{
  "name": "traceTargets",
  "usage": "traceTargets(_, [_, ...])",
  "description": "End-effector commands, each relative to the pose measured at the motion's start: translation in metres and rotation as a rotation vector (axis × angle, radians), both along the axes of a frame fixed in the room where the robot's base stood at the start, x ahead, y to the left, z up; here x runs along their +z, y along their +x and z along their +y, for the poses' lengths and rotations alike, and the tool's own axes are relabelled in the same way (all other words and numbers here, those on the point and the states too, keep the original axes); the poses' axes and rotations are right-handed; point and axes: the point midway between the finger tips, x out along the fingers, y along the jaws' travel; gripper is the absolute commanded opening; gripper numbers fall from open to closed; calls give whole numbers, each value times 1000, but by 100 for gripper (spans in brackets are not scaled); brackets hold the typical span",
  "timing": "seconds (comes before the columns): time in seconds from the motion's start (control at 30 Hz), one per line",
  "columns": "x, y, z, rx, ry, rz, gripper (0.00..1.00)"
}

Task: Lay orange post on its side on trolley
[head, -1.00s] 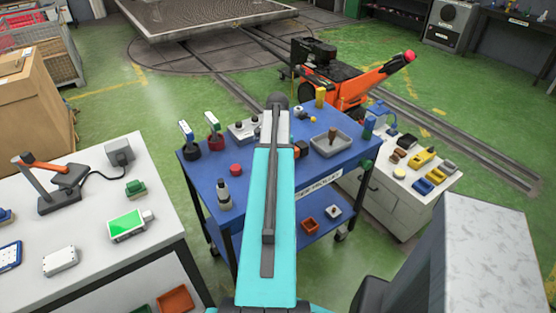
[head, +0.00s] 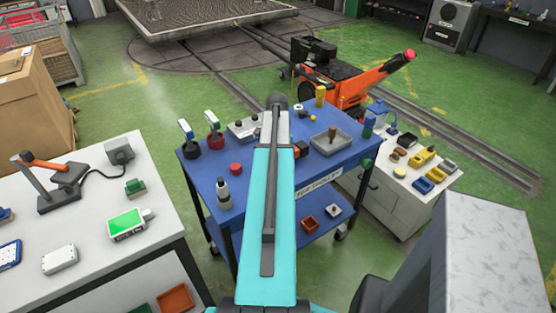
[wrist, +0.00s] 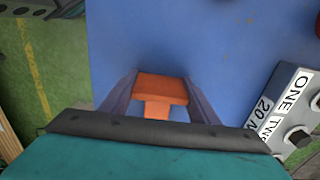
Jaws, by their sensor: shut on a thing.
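The orange post (wrist: 160,90) shows in the wrist view as a wide orange end with a narrower stem. My gripper (wrist: 161,80) is shut on it, with one dark finger on each side. The blue trolley top (wrist: 220,35) fills the background behind it. I cannot tell whether the post touches the trolley top.
A white bench (head: 90,235) is at left, a white cabinet (head: 385,205) at right.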

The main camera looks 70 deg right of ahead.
Motion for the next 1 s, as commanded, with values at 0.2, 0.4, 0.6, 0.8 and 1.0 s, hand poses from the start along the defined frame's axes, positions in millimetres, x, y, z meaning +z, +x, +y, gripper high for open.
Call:
traceTargets(0.2, [0,0,0,0,-1,0,75])
traceTargets(0.4, [-1,0,0,0,0,0,76])
traceTargets(0.6, [0,0,0,0,1,-1,76])
traceTargets(0.8, [9,0,0,0,-1,0,76])
traceTargets(1.0, [26,0,-1,0,-2,-1,76])
